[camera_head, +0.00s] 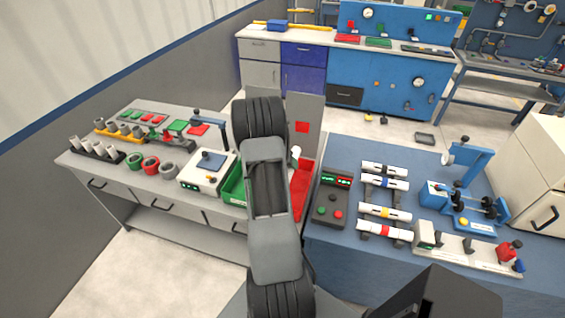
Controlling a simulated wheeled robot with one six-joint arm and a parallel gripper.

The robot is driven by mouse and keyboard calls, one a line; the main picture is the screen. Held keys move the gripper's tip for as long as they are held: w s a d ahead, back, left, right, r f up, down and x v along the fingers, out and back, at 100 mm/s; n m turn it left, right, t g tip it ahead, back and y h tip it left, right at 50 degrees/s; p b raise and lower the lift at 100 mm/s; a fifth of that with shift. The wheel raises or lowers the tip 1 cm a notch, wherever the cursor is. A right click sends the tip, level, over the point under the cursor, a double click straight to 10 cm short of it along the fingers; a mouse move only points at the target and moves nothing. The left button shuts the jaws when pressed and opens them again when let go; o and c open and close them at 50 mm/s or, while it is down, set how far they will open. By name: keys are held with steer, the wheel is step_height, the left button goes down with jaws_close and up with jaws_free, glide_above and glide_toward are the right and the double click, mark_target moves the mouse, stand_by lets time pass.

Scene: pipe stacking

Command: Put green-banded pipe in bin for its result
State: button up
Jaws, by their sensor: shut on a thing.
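My grey arm (275,215) rises through the middle of the view and hides my gripper. A small white piece (295,153) shows just right of the arm, above the red bin; it may be a pipe end, but I cannot tell. No green band is visible. A green bin (232,190) stands left of the arm and a red bin (303,186) right of it, both partly hidden. On the blue table, white pipes with dark, blue, yellow (378,210) and red (372,229) bands lie on a rack, with a gap between blue and yellow.
A control box (331,198) with a lit display and buttons stands right of the red bin. A blue-framed device (462,205) and a long pale fixture (465,250) stand on the blue table's right. The left bench carries a white instrument (207,172) and several cups.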

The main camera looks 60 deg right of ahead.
steer(key=shift+s+d+f+b, duration=0.1)
steer(key=shift+s+f+b, duration=0.05)
steer(key=shift+f+b, duration=3.85)
steer(key=shift+f+p, duration=0.5)
steer(key=shift+p, duration=0.1)
steer(key=o, duration=1.1)
steer(key=v, duration=1.3)
steer(key=shift+r+b, duration=0.35)
steer(key=shift+b, duration=0.05)
